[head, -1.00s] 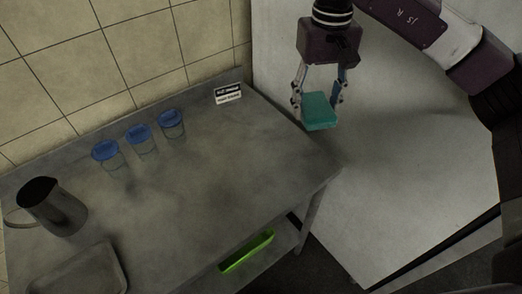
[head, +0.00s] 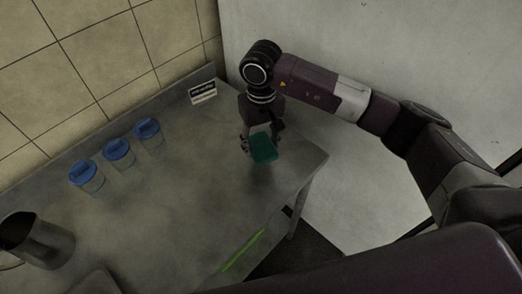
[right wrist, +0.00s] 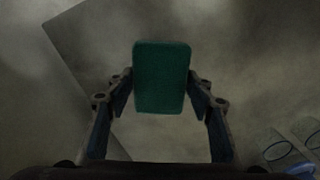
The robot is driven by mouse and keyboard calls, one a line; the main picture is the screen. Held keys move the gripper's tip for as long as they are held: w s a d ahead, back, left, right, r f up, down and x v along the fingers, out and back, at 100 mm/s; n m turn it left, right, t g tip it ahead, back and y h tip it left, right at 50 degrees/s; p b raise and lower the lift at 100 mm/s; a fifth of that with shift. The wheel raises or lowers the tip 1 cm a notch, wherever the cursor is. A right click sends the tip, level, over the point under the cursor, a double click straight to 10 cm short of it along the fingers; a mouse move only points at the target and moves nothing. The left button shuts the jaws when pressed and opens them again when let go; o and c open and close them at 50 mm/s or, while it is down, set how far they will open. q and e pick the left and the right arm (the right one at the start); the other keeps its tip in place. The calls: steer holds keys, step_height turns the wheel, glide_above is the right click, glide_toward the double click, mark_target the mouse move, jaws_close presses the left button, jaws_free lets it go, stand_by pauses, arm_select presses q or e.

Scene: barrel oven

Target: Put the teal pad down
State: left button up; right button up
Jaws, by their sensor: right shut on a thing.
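The teal pad (head: 264,148) is a small rounded block held between the fingers of my right gripper (head: 261,144). In the head view it is over the right part of the grey metal table (head: 190,205). I cannot tell for sure whether it touches the top. In the right wrist view the pad (right wrist: 161,77) sits between the two fingertips of my right gripper (right wrist: 160,92), with the table surface behind it. My left gripper is not in view.
Three jars with blue lids (head: 118,152) stand in a row left on the table. A metal pitcher (head: 36,240) is at the far left. A small sign (head: 203,92) stands near the back edge. A green thing (head: 244,250) lies below the front edge. The table middle is clear.

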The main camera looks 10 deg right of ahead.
mark_target(261, 155)
steer(key=shift+f, duration=0.65)
step_height(261, 155, down, 4)
steer(key=shift+f+p, duration=0.1)
steer(key=shift+p, duration=0.55)
steer(key=shift+f, duration=0.15)
steer(key=o, duration=1)
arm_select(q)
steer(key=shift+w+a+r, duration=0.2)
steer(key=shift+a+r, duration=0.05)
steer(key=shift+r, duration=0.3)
arm_select(e)
steer(key=shift+o, duration=0.2)
